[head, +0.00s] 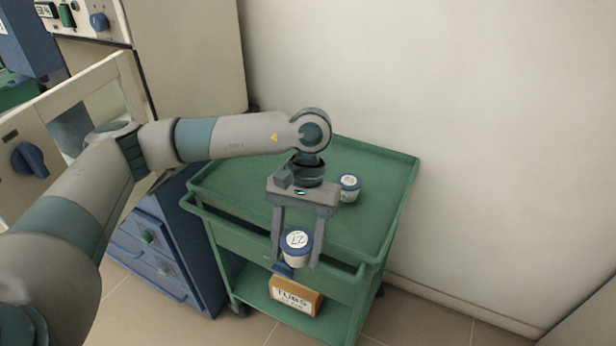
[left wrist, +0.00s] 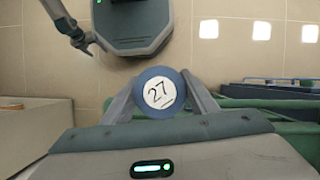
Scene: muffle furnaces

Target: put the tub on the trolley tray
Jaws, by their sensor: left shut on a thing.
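My left gripper (head: 295,262) is shut on a small white tub (head: 295,252) with a blue rim and a label reading 27. In the left wrist view the tub (left wrist: 158,92) sits between the two fingers, lid facing the camera. In the head view the gripper and tub overlap the near edge of the green trolley's top tray (head: 270,185); in the left wrist view the trolley is to the right. My right gripper (left wrist: 90,44) shows small at the top left of the left wrist view, its jaws unclear.
A similar tub (head: 349,188) stands on the tray towards the right. A box marked TUBS (head: 295,297) sits on the trolley's lower shelf. A blue drawer cabinet (head: 160,255) stands left of the trolley. Much of the tray is bare.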

